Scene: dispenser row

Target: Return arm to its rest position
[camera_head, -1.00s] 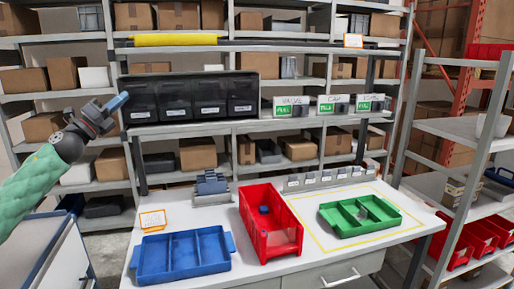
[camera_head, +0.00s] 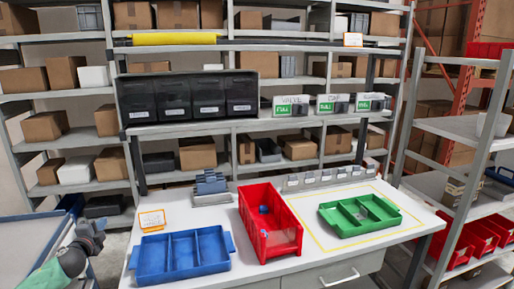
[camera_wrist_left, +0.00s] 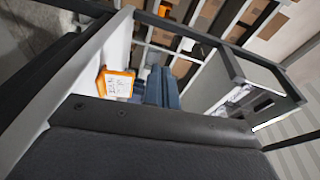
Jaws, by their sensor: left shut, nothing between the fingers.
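My left arm (camera_head: 70,262) is at the lower left of the head view, low beside the workbench. My left gripper (camera_head: 96,224) is shut and empty, to the left of the blue tray and apart from it. Only the gripper and a bit of green forearm show. My right arm and gripper are not in view.
The white workbench (camera_head: 330,257) holds a blue divided tray (camera_head: 182,256), a red bin (camera_head: 276,238) with small items and a green divided tray (camera_head: 361,214). An orange-framed sign (camera_head: 152,220) stands at its left, also in the left wrist view (camera_wrist_left: 117,84). A cart (camera_head: 28,241) is left.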

